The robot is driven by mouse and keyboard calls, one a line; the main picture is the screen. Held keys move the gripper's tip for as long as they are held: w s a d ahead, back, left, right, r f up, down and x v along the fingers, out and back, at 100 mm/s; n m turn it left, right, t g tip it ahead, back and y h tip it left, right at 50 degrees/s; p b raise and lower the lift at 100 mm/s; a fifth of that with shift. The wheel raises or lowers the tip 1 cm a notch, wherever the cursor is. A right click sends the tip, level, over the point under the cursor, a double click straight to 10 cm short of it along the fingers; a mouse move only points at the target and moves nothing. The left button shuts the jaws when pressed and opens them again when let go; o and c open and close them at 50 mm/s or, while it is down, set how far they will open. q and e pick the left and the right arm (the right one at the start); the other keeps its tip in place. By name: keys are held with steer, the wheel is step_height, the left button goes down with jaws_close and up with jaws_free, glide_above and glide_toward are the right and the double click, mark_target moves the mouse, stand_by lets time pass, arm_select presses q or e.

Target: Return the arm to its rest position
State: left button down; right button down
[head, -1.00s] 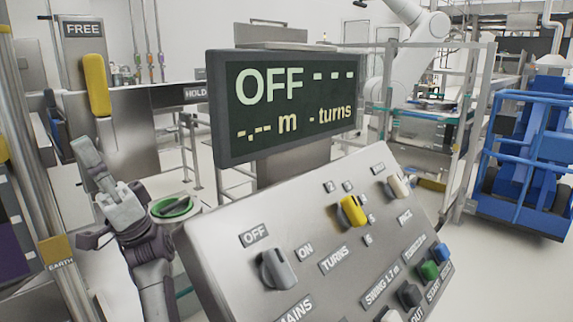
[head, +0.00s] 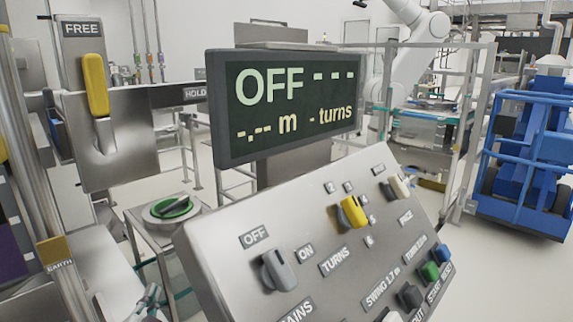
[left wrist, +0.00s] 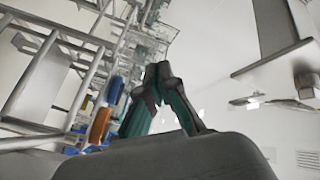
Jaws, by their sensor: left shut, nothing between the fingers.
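My left gripper (head: 150,297) shows only in small part at the bottom left of the head view, low beside the sloped control panel. In the left wrist view the left gripper (left wrist: 160,78) has its dark fingers with teal pads brought together at the tips, with nothing between them. It touches nothing that I can see. Most of my left arm is outside the head view. My right gripper is in neither view.
The control panel (head: 225,250) with a grey OFF/ON knob (head: 278,270) fills the lower middle. A display (head: 285,105) reads OFF. A yellow lever (head: 95,85) stands under a FREE sign. A green-ringed dial (head: 172,208) sits left of the panel. A blue cart (head: 530,150) stands right.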

arm_select(q)
steer(key=s+d+f+n+g+h, duration=0.3)
steer(key=s+f+g, duration=0.4)
steer(key=s+f, duration=0.6)
steer(key=s+d+f+n+g, duration=0.2)
steer(key=s+f+g, duration=0.2)
steer(key=s, duration=0.5)
steer(key=s+d+f+n+g, duration=0.1)
steer(key=s+d+f+g, duration=0.25)
steer(key=s, duration=0.45)
step_height(320, 180, down, 22)
steer(key=g+p, duration=0.1)
steer(key=p, duration=0.2)
steer(key=s+a+f+g+p, duration=0.1)
steer(key=s+a+f, duration=0.3)
steer(key=s+f, duration=1)
steer(key=s+p, duration=0.1)
steer(key=s, duration=0.2)
steer(key=shift+s+f+p, duration=0.25)
steer(key=shift+s+p, duration=0.05)
steer(key=shift+p, duration=0.1)
steer(key=shift+g, duration=0.25)
